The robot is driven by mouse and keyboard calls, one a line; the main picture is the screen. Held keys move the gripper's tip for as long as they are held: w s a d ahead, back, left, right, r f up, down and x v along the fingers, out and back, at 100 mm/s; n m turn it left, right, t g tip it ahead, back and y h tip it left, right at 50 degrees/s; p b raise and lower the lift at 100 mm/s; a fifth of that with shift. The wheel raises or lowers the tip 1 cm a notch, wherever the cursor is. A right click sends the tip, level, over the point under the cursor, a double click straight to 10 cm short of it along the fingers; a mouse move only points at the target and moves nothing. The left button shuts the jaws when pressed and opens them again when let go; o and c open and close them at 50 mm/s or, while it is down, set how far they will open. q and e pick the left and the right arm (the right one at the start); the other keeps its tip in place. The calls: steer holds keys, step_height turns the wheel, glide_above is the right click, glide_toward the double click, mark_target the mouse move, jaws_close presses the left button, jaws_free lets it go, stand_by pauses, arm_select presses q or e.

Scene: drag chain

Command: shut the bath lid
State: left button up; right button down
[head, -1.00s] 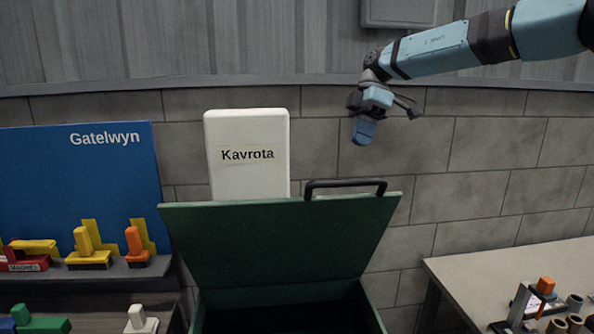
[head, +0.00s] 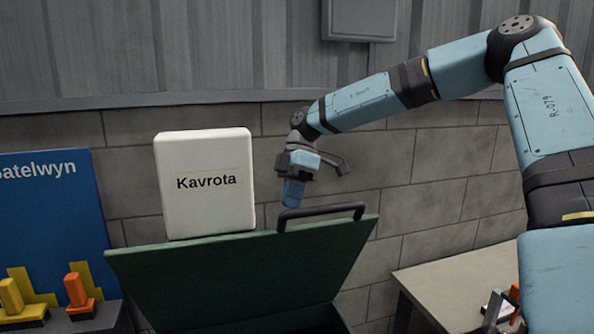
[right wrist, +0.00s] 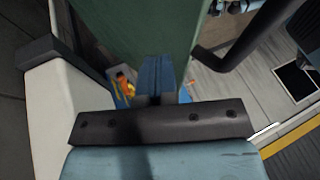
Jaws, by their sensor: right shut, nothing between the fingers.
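The bath is a green box whose green lid (head: 245,275) stands raised and tilted open in the head view. A black handle (head: 320,212) runs along the lid's top edge. My right gripper (head: 292,195) is shut and empty, pointing down just above and left of the handle; I cannot tell whether it touches. In the right wrist view the shut fingers (right wrist: 155,75) lie over the green lid (right wrist: 135,30), with part of the black handle (right wrist: 245,40) to the right. The bath's inside is mostly hidden. My left gripper is not in view.
A white Kavrota box (head: 205,190) stands behind the lid. A blue board (head: 55,225) with yellow and orange pieces is at the left. A table (head: 465,265) with small items is at the right. A grey block wall closes off the back.

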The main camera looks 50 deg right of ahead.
mark_target(297, 211)
steer(key=s, duration=0.1)
steer(key=s+a+f, duration=0.1)
steer(key=shift+s+a+p, duration=0.2)
steer(key=shift+s+p, duration=0.1)
steer(key=shift+s, duration=0.1)
steer(key=shift+s+a+f, duration=0.1)
steer(key=shift+f, duration=0.15)
